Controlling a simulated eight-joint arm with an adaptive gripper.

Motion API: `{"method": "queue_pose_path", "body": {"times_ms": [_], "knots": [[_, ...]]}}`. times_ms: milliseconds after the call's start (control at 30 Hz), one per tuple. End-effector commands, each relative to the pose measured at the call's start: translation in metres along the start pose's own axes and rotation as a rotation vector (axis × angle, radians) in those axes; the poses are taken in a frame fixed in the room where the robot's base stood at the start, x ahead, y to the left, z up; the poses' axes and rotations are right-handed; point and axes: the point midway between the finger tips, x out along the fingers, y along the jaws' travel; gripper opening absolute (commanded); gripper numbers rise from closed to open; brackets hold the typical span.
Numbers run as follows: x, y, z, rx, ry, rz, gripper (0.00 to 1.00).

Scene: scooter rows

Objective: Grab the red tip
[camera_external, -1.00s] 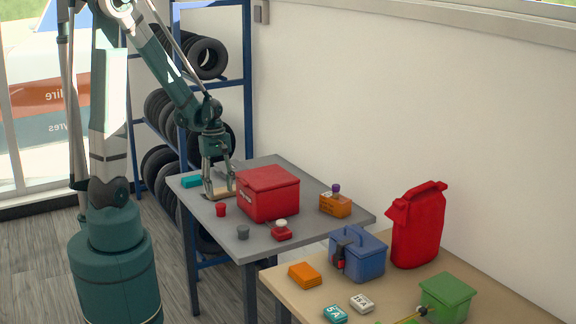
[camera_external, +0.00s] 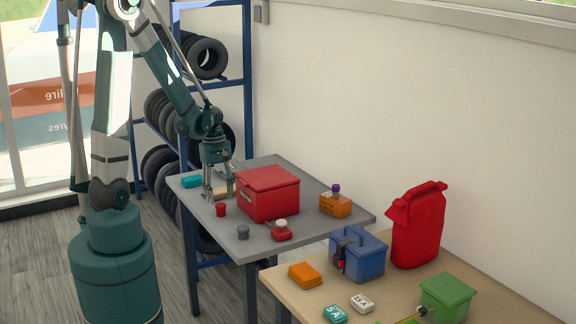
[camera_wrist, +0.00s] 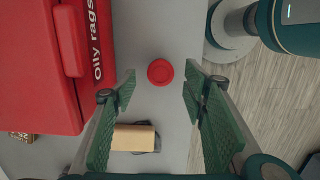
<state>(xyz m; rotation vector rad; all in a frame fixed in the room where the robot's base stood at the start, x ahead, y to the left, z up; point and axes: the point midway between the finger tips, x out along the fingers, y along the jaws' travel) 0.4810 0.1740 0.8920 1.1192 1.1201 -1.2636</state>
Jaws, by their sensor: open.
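The red tip (camera_external: 221,209) looks like a small round red piece standing on the grey table (camera_external: 262,246), in front of the red box. In the wrist view the red tip (camera_wrist: 160,72) shows from above as a red disc, near the fingertips and between their lines. My gripper (camera_external: 219,197) is low over the table beside the red box, just behind the red tip. In the wrist view the green fingers of my gripper (camera_wrist: 158,80) are spread wide with nothing held. Contact with the table cannot be told.
The red "Oily rags" box (camera_wrist: 30,70) stands close to my left finger. A tan block (camera_wrist: 135,138) lies behind the tip, under the gripper. A grey cylinder (camera_external: 243,232) and a red piece with a pale knob (camera_external: 281,234) stand towards the front edge.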

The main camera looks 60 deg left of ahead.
Motion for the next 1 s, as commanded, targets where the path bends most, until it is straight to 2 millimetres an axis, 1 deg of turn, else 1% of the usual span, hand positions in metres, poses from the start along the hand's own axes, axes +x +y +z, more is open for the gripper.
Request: {"method": "queue_pose_path", "body": {"times_ms": [300, 467, 567, 800, 1000], "knots": [[0.0, 0.0, 0.0, 0.0, 0.0, 0.0, 0.43], [0.005, 0.0, 0.0, 0.0, 0.0, 0.0, 0.43], [0.012, 0.0, -0.001, 0.0, 0.0, 0.0, 0.43], [0.036, -0.001, -0.003, 0.0, 0.0, 0.0, 0.43], [0.049, -0.001, -0.003, 0.0, 0.0, 0.0, 0.43]]}}
